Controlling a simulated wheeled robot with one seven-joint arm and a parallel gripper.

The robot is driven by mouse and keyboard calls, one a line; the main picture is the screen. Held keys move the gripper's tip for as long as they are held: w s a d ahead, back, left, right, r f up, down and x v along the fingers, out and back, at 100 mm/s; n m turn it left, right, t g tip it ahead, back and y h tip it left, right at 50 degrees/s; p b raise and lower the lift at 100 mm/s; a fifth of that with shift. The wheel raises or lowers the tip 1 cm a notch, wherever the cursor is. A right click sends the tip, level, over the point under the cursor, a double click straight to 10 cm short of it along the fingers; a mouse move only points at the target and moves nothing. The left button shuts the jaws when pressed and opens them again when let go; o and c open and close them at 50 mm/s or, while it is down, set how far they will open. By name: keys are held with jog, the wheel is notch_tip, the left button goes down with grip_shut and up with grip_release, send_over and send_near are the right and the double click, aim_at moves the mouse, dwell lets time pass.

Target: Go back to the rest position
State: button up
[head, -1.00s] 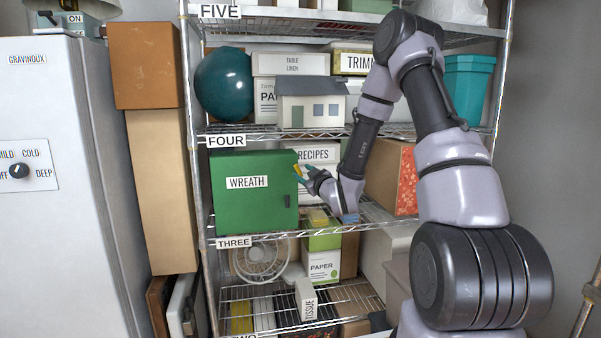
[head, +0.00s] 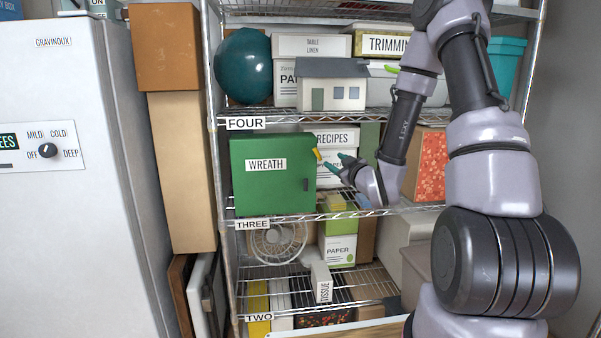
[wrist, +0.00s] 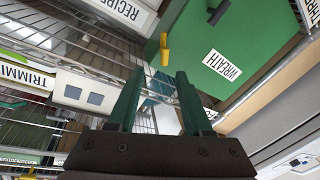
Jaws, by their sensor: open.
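My gripper (head: 337,163) is in front of shelf level three, just right of the green WREATH box (head: 250,195). Its two teal fingers are apart, with nothing visible held between them. The box's yellow handle (head: 317,154) is left of the fingertips, with a visible gap. In the wrist view my gripper (wrist: 160,82) points toward the shelf, fingers spread. The yellow handle (wrist: 165,50) and the WREATH box (wrist: 205,35) are beyond the fingertips. My arm reaches in from the right and hides part of the shelf.
The wire rack (head: 228,190) holds a RECIPES box (head: 335,138), a small house model (head: 333,90) and a teal ball (head: 243,68). A white freezer (head: 70,220) and stacked brown boxes (head: 175,150) stand at left. A grey wall is at right.

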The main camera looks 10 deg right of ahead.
jog(key=s+d+r+m+g+h, duration=0.2)
jog(key=s+r+m+g, duration=0.15)
jog(key=r, duration=0.25)
jog(key=s+d+r+m+g+h, duration=0.2)
jog(key=s+d+r+m, duration=0.15)
jog(key=r, duration=0.25)
jog(key=s+a+r+m+g+y, duration=0.1)
jog(key=s+a+r+m+g, duration=0.1)
jog(key=s, duration=0.9)
jog(key=s+a+r+m+g+y, duration=0.1)
jog(key=s+a+r+m+g, duration=0.1)
jog(key=s, duration=1)
jog(key=shift+r+m+g, duration=0.55)
jog(key=shift+r+m, duration=0.05)
jog(key=shift+r, duration=0.05)
